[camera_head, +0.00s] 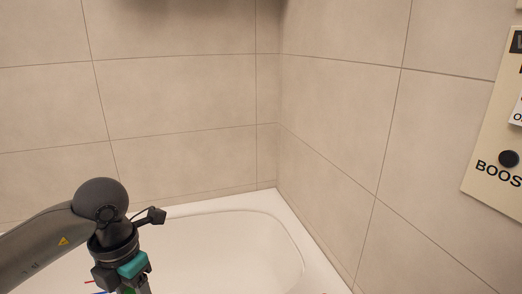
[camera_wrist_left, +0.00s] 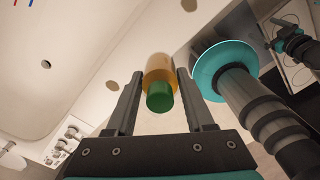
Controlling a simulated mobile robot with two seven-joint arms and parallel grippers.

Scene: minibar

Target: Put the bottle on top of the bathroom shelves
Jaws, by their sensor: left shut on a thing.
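My left gripper (camera_wrist_left: 160,76) is shut on a bottle in the left wrist view. The bottle (camera_wrist_left: 158,68) has an amber body, with a green part (camera_wrist_left: 160,97) at the end nearer the camera. In the head view my left gripper (camera_head: 128,280) is at the bottom left, in front of the white tub, with its fingertips cut off by the frame edge. The bottle is almost wholly out of that view. My right gripper shows small at the upper right of the left wrist view (camera_wrist_left: 284,38); its fingers are unclear. No bathroom shelves can be made out.
A white tub (camera_head: 225,255) fills the lower middle of the head view. Beige tiled walls (camera_head: 180,95) meet in a corner behind it. A sign (camera_head: 497,150) hangs on the right wall. Metal fittings (camera_wrist_left: 68,135) show at lower left in the left wrist view.

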